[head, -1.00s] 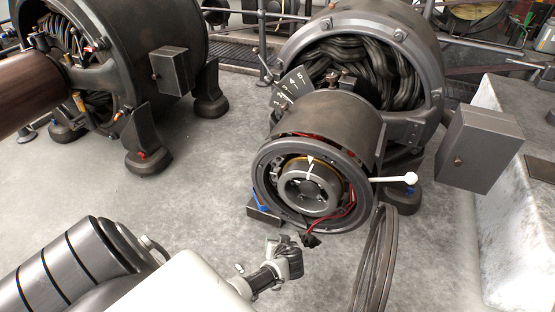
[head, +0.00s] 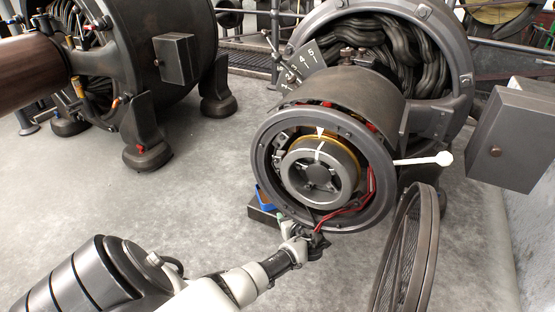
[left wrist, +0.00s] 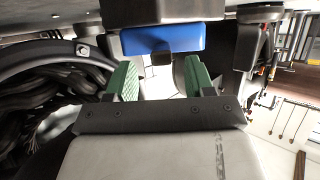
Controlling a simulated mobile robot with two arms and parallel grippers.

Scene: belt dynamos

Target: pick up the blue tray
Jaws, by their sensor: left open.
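The blue tray (head: 264,198) shows in the head view as a small blue patch low on the left side of the round dynamo end, by a dark block on the floor; the dynamo hides most of it. In the left wrist view the blue tray (left wrist: 150,39) is a wide blue shape beyond the fingertips, partly covered by dark parts. My left gripper (head: 283,222) is just below and right of the tray in the head view. Its green fingers (left wrist: 160,80) are apart with nothing held between them. My right gripper is in neither view.
The open dynamo end (head: 262,150) with a red cable overhangs this spot. A white-handled lever (head: 425,160) sticks out to its right. A dark wheel-like ring (head: 412,250) stands at lower right. The grey floor (head: 190,205) to the left is clear.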

